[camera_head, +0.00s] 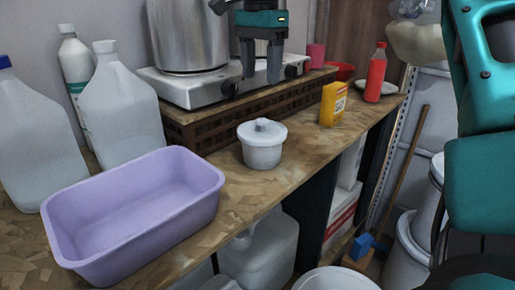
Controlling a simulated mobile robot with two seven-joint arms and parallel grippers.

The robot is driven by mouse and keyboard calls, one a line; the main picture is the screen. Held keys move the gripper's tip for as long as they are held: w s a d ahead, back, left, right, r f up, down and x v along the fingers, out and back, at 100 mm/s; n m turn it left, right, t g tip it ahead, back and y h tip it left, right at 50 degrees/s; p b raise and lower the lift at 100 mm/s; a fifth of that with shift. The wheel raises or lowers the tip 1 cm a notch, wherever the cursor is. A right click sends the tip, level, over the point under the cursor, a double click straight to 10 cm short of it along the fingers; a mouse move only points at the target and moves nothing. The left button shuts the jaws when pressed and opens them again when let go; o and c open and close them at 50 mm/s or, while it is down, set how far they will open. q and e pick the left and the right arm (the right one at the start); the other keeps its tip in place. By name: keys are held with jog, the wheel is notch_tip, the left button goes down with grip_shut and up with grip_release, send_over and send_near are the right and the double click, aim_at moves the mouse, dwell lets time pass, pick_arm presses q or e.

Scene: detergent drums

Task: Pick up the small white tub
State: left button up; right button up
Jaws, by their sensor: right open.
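The small white tub (262,152) stands upright on the wooden counter, with a lid and a round knob on top. It is near the counter's front edge, right of the purple basin. My right gripper (261,76) points down above and behind the tub in the picture, in front of the stove. Its two dark fingers are apart with nothing between them, and it does not touch the tub. My left gripper is not in view.
A purple basin (75,232) and clear jugs (118,108) stand at the left. Behind are a steel pot (188,38) and stove (190,92) on a brown rack (205,130). A yellow box (333,104) and red bottle (376,75) stand to the right. Counter around the tub is clear.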

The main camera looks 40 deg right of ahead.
send_over(262, 119)
jog(key=f, duration=0.3)
jog(key=a+f, duration=0.1)
jog(key=f, duration=0.1)
jog(key=shift+s+f+b, duration=0.35)
jog(key=shift+w+d+f+b, duration=0.1)
jog(key=shift+d+f, duration=0.05)
jog(key=shift+f, duration=0.75)
jog(key=shift+w+d+f+b, duration=0.1)
jog(key=shift+d+f, duration=0.05)
jog(key=shift+f, duration=0.8)
jog(key=shift+w+d+f+b, duration=0.1)
jog(key=shift+d+f, duration=0.05)
jog(key=shift+f, duration=0.75)
grip_shut()
